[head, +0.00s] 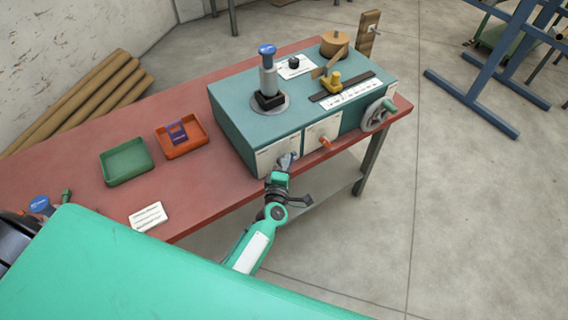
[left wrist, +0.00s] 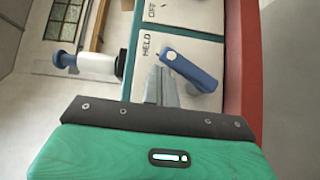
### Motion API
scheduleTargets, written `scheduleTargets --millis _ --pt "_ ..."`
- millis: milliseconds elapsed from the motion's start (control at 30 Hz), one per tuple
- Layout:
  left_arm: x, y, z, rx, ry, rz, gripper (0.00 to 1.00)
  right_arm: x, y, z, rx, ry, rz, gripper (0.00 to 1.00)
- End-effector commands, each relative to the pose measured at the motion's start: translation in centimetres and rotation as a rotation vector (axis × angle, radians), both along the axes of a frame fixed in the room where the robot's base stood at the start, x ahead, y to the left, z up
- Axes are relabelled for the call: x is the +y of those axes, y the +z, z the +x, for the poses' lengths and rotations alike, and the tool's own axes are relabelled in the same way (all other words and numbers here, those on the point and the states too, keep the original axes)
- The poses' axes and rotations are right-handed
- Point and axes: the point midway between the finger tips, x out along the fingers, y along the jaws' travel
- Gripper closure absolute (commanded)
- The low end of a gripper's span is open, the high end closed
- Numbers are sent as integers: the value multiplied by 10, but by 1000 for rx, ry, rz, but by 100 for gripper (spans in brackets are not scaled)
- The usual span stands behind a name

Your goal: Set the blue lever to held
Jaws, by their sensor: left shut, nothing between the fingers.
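The blue lever (left wrist: 195,70) shows in the left wrist view on a white panel of the teal machine (head: 240,118). Its pivot end is at upper left, and its arm slants down to the right in that picture. The printed word HELD is on the panel, left of the pivot. My left gripper (head: 287,160) is at the machine's front face and hides most of the lever in the head view. In the left wrist view the left gripper (left wrist: 162,78) is shut and empty, its fingertips close beside the lever on the HELD side. Contact cannot be told.
An orange lever (head: 326,142) is on the neighbouring front panel. A handwheel (head: 376,115) is at the machine's right end. A blue-topped post (head: 268,70) stands on top. A green tray (head: 126,162) and an orange tray (head: 198,136) sit on the red table (head: 85,188).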

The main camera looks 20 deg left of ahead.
Motion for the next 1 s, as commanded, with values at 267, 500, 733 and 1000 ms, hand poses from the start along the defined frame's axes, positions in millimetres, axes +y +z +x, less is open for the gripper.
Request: scheduleTargets --millis 267,500,733,1000 --pt "-6 1 6 1 0 0 100 0 0 0 0 0 0 64" --pt "-7 1 9 0 0 1 100 0 0 0 0 0 0 64" --pt "-7 2 9 -1 0 1 100 0 0 0 0 1 0 64" --pt "-7 3 9 -1 -1 0 100 0 1 0 0 1 0 64"
